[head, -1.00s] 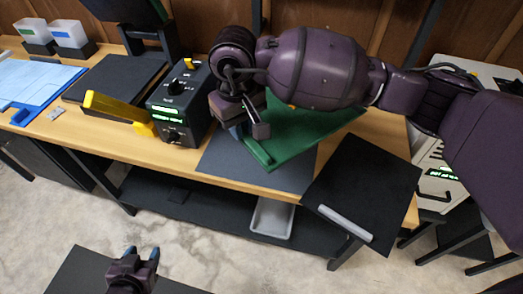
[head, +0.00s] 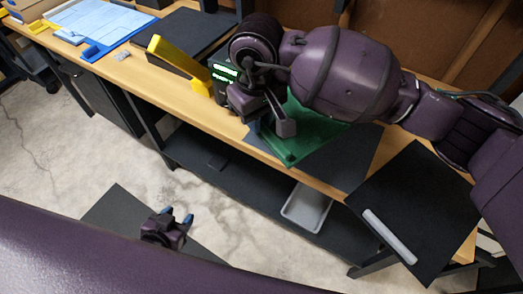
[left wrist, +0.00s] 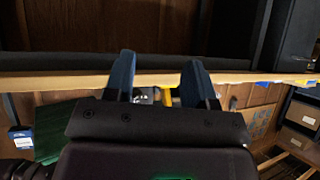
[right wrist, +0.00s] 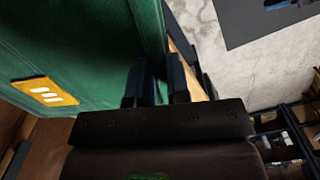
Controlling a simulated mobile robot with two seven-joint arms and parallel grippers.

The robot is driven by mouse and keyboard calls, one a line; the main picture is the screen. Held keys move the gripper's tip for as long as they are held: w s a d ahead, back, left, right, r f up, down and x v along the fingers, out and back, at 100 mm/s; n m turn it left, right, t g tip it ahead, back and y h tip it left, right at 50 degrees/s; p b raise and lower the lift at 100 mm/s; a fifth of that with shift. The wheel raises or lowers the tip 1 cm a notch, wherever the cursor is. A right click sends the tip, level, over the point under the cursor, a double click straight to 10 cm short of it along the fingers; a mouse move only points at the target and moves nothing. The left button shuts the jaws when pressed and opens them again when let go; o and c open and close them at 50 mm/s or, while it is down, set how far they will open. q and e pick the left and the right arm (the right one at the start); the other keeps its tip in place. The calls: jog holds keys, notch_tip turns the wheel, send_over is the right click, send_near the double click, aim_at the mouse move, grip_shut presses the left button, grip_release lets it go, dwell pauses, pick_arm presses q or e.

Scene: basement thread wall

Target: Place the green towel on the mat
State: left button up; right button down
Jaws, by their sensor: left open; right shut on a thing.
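The green towel (head: 318,133) looks like a flat, stiff green sheet. It is partly hidden under my right arm in the head view. In the right wrist view the towel (right wrist: 85,50) fills the upper left, with a yellow label. My right gripper (head: 270,125) is shut on its edge; the fingers (right wrist: 156,88) pinch it. The dark grey mat (head: 362,155) lies on the bench, and the towel overlaps it in the head view. I cannot tell whether they touch. My left gripper (head: 178,214) is open and empty, over the floor in front of the bench.
A black device with green displays (head: 222,72) and a yellow bracket (head: 178,62) stand left of my right gripper. A black panel with a grey bar (head: 425,205) is at the right. A grey tray (head: 307,208) sits on the lower shelf.

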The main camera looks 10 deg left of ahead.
notch_tip(320, 180, down, 12)
jog(key=shift+b, duration=0.55)
jog(key=shift+f, duration=0.2)
jog(key=c, duration=1.1)
grip_release()
